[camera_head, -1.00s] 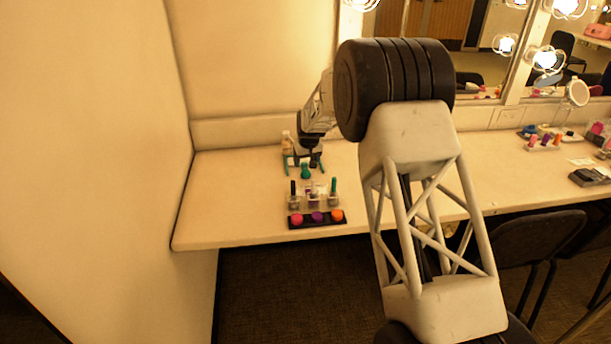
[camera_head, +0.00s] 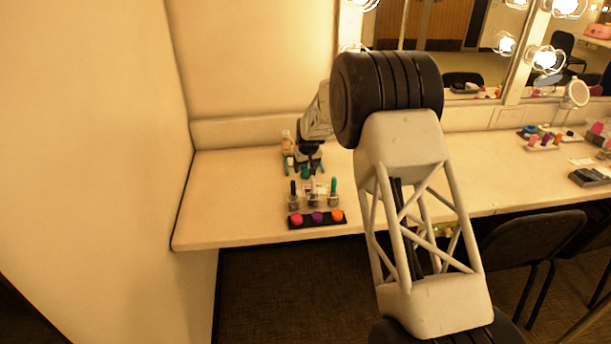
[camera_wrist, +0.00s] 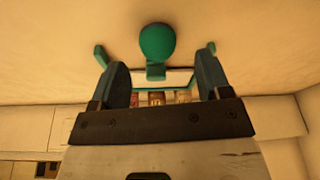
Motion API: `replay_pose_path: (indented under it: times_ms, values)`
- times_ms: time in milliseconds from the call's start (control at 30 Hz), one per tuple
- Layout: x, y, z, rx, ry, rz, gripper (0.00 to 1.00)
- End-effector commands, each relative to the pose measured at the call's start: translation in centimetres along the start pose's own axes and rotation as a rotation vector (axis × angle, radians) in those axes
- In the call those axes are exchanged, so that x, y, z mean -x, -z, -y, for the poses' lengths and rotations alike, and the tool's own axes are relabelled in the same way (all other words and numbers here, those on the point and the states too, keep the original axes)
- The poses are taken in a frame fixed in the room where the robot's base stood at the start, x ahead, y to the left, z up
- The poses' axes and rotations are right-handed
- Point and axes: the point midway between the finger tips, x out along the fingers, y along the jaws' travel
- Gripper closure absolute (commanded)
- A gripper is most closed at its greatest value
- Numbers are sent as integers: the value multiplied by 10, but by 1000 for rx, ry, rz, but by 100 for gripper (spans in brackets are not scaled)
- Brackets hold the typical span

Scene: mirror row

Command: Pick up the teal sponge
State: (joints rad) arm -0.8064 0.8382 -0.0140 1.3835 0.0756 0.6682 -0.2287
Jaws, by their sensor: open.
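The teal sponge (camera_wrist: 158,42) is a rounded, egg-like shape in the wrist view, with a smaller teal piece below it. It also shows in the head view (camera_head: 305,173), small and close beneath my gripper (camera_head: 309,164). In the wrist view my gripper (camera_wrist: 160,64) is open. Its two dark fingers stand wide apart, left and right of the sponge's line, and nothing is between them that I can see held. Whether the fingertips are level with the sponge cannot be told.
A clear rack with several small bottles (camera_head: 315,196) stands in front of the sponge. Before it lies a black strip (camera_head: 326,222) with pink, purple and orange pots. A pale bottle (camera_head: 287,142) stands behind. The left counter (camera_head: 225,190) is clear; a wall bounds it.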

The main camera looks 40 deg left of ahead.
Motion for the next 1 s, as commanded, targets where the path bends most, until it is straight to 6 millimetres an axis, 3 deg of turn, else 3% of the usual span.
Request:
replay_pose_path:
  times_ms: [400, 1000]
  values:
    - [-34, 0, -2, 0, 0, 0, 29]
    - [-38, 0, -2, 0, 0, 0, 29]
